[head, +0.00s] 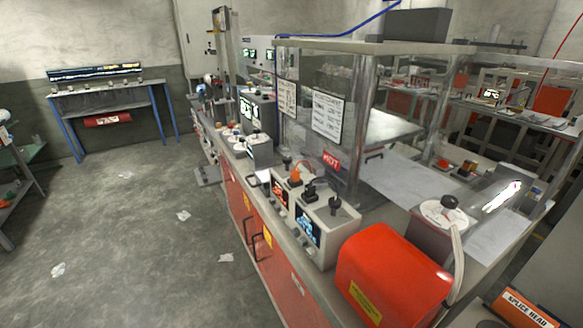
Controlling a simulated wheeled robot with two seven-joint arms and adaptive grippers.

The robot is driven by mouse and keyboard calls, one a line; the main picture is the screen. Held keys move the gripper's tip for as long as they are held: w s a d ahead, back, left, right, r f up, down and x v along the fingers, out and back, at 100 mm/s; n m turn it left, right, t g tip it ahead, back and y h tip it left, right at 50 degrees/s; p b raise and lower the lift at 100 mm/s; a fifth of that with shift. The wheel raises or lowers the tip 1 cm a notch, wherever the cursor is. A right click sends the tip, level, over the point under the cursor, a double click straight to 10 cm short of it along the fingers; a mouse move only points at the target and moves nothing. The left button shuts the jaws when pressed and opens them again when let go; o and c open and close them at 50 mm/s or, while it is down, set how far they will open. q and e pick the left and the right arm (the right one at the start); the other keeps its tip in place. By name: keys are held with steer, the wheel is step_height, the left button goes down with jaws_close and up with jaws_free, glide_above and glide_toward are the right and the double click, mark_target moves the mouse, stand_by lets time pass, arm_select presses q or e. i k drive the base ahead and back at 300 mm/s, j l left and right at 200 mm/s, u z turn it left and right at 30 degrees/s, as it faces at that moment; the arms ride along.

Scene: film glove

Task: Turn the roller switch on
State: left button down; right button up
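Two beige control boxes stand side by side on the bench in the head view. Neither of my grippers shows in this view.
A red housing (395,276) stands on the bench right of the boxes. Behind them is a clear-walled enclosure with a metal post (364,110) and a red "HOT" sign (331,160). A grey box with a dial (440,212) is at right. Open floor (140,230) with paper scraps lies left.

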mark_target(287, 160)
steer(key=j+z, duration=0.1)
steer(key=j, duration=0.35)
steer(key=k+j+z, duration=0.15)
steer(key=j, duration=0.25)
steer(key=j+z, duration=0.1)
steer(key=j, duration=0.35)
steer(key=k, duration=0.05)
